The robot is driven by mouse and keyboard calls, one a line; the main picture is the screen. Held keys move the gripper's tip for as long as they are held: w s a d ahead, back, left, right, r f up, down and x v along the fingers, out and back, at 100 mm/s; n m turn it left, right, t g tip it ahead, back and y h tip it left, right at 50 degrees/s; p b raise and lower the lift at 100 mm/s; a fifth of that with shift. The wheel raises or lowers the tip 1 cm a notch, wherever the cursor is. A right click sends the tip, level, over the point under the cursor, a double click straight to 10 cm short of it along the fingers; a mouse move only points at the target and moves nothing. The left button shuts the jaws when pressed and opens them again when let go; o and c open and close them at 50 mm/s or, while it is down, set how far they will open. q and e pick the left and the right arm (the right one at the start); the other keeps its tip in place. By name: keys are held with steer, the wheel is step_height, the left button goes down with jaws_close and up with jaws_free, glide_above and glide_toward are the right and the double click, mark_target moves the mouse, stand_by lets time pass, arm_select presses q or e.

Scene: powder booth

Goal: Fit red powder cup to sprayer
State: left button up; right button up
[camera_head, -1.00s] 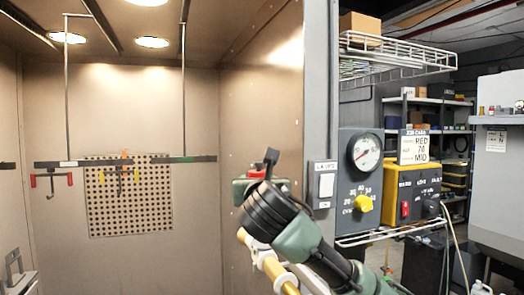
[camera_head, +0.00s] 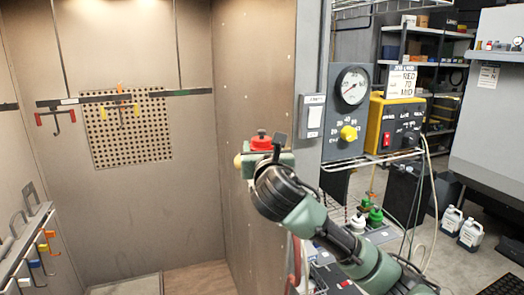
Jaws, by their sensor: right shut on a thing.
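My right arm reaches in from the lower right. Its gripper (camera_head: 268,157) is raised in front of the booth's right wall and is mostly hidden behind its own wrist. A red, knobbed piece (camera_head: 261,142), which looks like the red powder cup, shows at the gripper, and the gripper is shut on it. A rounded yellow end (camera_head: 238,161) pokes out left of the gripper; I cannot tell whether it belongs to the sprayer. No sprayer shows clearly. My left gripper is not in view.
A grey gauge panel (camera_head: 348,112) and a yellow control box (camera_head: 393,128) stand right of the booth opening. Green-topped (camera_head: 375,216) and white-topped (camera_head: 358,221) containers stand below them.

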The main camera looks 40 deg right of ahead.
steer(key=shift+f+b+x, duration=0.2)
steer(key=shift+b+x, duration=0.3)
steer(key=shift+x, duration=0.85)
steer(key=shift+f+b+x, duration=0.2)
steer(key=shift+b+x, duration=0.35)
steer(key=shift+x, duration=0.8)
steer(key=shift+f+b+x, duration=0.15)
steer(key=shift+b+x, duration=0.35)
steer(key=shift+x, duration=0.85)
steer(key=shift+a+f+b, duration=0.15)
steer(key=shift+f+b, duration=0.1)
steer(key=shift+f, duration=0.45)
steer(key=shift+a+f+b, duration=0.1)
steer(key=shift+f+b, duration=0.1)
steer(key=shift+f, duration=0.45)
steer(key=shift+f+p, duration=0.15)
steer(key=shift+p, duration=0.35)
steer(key=shift+h+p, duration=0.3)
steer(key=shift+p, duration=0.15)
steer(key=shift+m+g+h+p, duration=0.4)
steer(key=shift+m+p, duration=0.1)
steer(key=shift+h, duration=0.3)
steer(key=shift+m, duration=0.3)
